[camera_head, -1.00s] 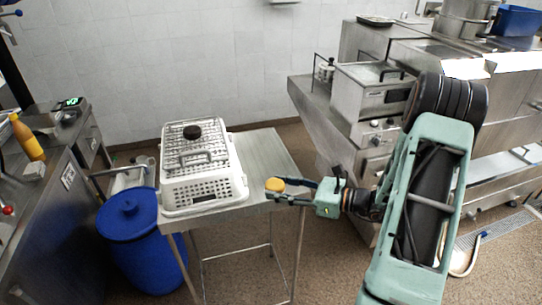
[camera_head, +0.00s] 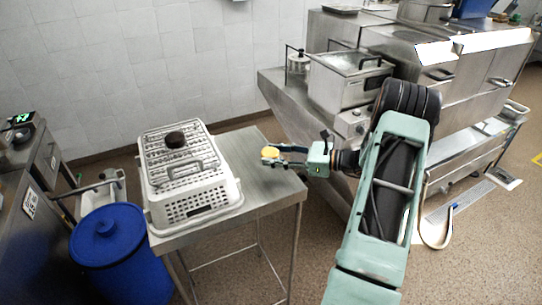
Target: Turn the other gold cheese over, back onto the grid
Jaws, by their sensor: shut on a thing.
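The gold cheese (camera_head: 270,152) is a small yellow round piece, held between the fingertips of my gripper (camera_head: 273,156). My gripper is shut on it, to the right of the basket and above the right part of the steel table. The white perforated basket (camera_head: 203,204) stands on the table with a metal grid (camera_head: 183,161) across its top. A dark round piece (camera_head: 175,139) lies on the far part of the grid. Whether it is a cheese I cannot tell. The cheese's underside is hidden.
The steel table (camera_head: 240,150) has bare room right of the basket. A blue lidded drum (camera_head: 115,250) stands at its left. Steel cooking units (camera_head: 345,80) stand behind my arm on the right.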

